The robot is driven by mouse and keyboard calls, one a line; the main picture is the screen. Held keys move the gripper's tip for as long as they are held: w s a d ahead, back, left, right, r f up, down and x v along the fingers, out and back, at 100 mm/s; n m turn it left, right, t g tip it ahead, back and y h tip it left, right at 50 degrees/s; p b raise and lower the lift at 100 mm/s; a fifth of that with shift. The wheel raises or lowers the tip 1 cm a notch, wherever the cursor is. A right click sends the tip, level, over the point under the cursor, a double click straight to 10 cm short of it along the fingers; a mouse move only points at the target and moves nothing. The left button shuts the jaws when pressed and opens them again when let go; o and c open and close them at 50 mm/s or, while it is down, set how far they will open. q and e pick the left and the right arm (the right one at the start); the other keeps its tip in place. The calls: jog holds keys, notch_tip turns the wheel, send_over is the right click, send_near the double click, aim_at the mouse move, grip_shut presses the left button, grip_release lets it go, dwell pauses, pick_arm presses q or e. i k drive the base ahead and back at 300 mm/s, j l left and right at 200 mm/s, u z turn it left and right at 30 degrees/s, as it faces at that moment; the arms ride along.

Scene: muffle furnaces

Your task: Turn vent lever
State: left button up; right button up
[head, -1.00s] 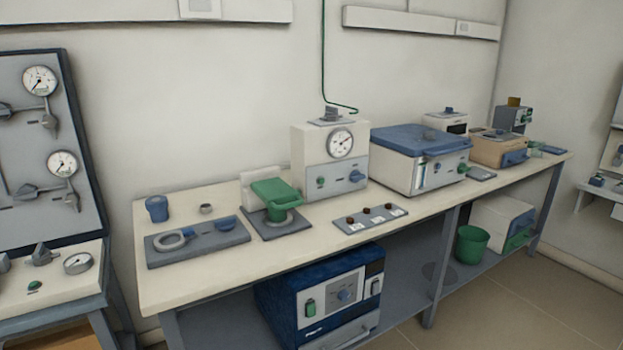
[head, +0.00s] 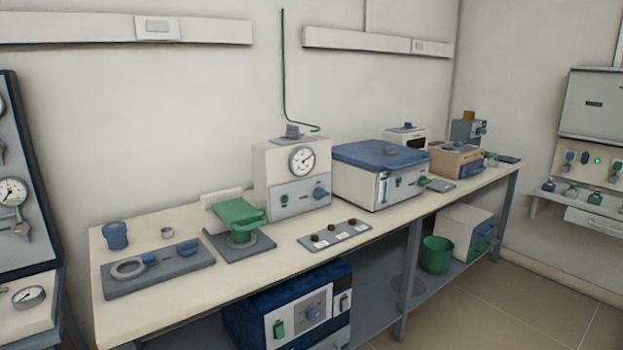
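Neither of my grippers shows in the head view. No part is legibly marked as the vent lever, so I cannot tell which one it is. A cream box with a round gauge (head: 301,160) has a grey lever (head: 292,131) on top and a blue handle (head: 320,193) on its front. A white furnace with a blue lid (head: 378,153) has a green lever (head: 423,180) at its front right. The tan unit (head: 446,165) behind it has a blue part on its front.
The long bench (head: 190,303) runs along the wall. It carries a grey plate with a ring (head: 128,269), a green press-like device (head: 240,212) and a sample strip (head: 334,236). A dark blue furnace (head: 300,305) and a green bin (head: 436,254) sit below. Floor (head: 480,310) is clear at right.

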aim_at(319, 193)
jog(key=i+l, duration=0.45)
jog(key=i+l+u, duration=0.1)
jog(key=i+l, duration=0.3)
jog(key=l, duration=0.2)
jog(key=i+l, duration=0.45)
jog(key=i+l+u, duration=0.1)
jog(key=i+l, duration=0.3)
jog(key=l, duration=0.25)
